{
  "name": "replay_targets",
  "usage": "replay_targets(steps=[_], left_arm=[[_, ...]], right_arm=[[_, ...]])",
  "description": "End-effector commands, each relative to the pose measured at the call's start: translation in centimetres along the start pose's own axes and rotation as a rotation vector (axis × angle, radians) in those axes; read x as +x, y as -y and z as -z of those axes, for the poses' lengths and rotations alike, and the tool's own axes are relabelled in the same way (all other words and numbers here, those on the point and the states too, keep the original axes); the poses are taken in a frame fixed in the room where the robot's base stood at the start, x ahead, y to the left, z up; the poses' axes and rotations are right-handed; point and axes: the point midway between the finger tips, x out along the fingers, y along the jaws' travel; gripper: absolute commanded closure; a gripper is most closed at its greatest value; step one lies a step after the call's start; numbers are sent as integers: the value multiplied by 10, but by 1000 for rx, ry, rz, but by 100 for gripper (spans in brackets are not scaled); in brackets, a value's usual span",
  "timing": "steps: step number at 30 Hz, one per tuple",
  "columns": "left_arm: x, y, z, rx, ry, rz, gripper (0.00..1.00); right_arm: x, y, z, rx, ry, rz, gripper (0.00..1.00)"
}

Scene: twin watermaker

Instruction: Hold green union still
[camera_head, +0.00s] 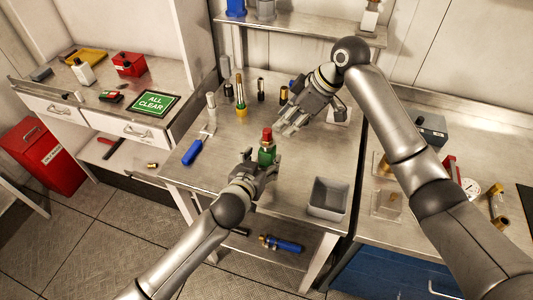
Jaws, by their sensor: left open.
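The green union (265,156) stands upright on the middle of the workbench, with a red part (267,135) on top of it. My left gripper (265,169) is open, low at the near side of the union. Its fingers hide the union's lower part, and I cannot tell whether they touch it.
A blue-handled tool (193,151) lies at the bench's left. Small upright fittings (240,98) stand towards the back. A grey open bin (328,197) sits right of my left gripper. A lower shelf holds a blue cylinder (283,244). The bench between union and bin is clear.

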Motion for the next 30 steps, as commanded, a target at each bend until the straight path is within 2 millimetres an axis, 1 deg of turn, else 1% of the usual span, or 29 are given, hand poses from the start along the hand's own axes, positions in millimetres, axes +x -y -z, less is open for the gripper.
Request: replay_targets(steps=[1,6,12,18,26,29,30], left_arm=[[8,0,1,1,-1,0,36],[30,0,1,2,-1,0,36],[48,0,0,1,-1,0,36],[55,0,0,1,-1,-1,36],[56,0,0,1,-1,-1,36],[56,0,0,1,-1,-1,46],[56,0,0,1,-1,-1,51]], right_arm=[[0,0,0,0,0,0,64],[0,0,0,0,0,0,64],[0,0,0,0,0,0,64],[0,0,0,0,0,0,64],[0,0,0,0,0,0,64],[0,0,0,0,0,0,64],[0,0,0,0,0,0,64]])
